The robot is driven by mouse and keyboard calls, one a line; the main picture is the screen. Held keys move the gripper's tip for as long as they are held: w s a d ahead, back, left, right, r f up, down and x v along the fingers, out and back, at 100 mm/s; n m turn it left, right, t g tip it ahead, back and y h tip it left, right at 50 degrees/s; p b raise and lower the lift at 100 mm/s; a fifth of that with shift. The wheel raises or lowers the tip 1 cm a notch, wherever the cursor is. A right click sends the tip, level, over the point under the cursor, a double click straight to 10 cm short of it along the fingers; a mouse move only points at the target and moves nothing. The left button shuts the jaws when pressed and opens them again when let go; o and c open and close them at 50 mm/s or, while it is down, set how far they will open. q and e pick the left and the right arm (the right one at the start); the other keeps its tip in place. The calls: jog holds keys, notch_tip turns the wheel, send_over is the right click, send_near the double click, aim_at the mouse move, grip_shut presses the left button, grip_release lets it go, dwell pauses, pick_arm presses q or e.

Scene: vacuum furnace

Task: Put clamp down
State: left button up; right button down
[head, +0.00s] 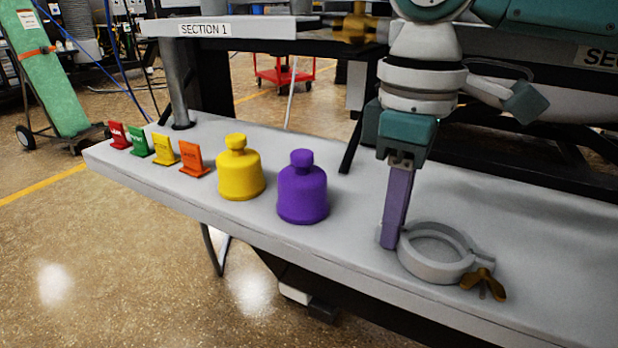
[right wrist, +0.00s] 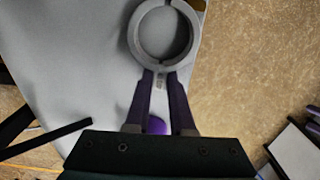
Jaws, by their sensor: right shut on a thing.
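The clamp (head: 432,272) is a light grey open ring with a brass wing nut (head: 483,284) on its right side. It lies flat, at or just above the grey table top (head: 345,240); I cannot tell whether it touches. My right gripper (head: 391,242) points down with its purple fingers shut on the ring's left side. In the right wrist view, the fingertips (right wrist: 160,76) close on the near edge of the clamp ring (right wrist: 135,38). My left gripper is not in view.
A purple bottle (head: 303,192) and a yellow bottle (head: 240,172) stand left of the clamp. Orange (head: 193,158), yellow (head: 165,150), green (head: 139,142) and red (head: 118,135) signs stand further left. A raised shelf (head: 230,27) labelled SECTION 1 is behind. The table's front edge is close to the clamp.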

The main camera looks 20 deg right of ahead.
jog(key=c, duration=0.8)
grip_release()
jog(key=shift+f, duration=0.15)
jog(key=shift+o, duration=0.2)
jog(key=shift+r, duration=0.3)
notch_tip(320, 180, up, 12)
jog(key=f+p, duration=0.1)
jog(key=p, duration=0.5)
jog(key=s+a+f+t+y, duration=0.2)
jog(key=s+a+f+y, duration=0.1)
jog(key=s+a+f, duration=0.65)
jog(key=s+d+f+m+t+h, duration=0.1)
jog(key=s+d+f+m+h, duration=0.1)
jog(key=s+d+m, duration=0.4)
jog(key=s+d, duration=0.2)
jog(key=s, duration=0.1)
jog(key=shift+f+t+h, duration=0.3)
jog(key=shift+f+h, duration=0.1)
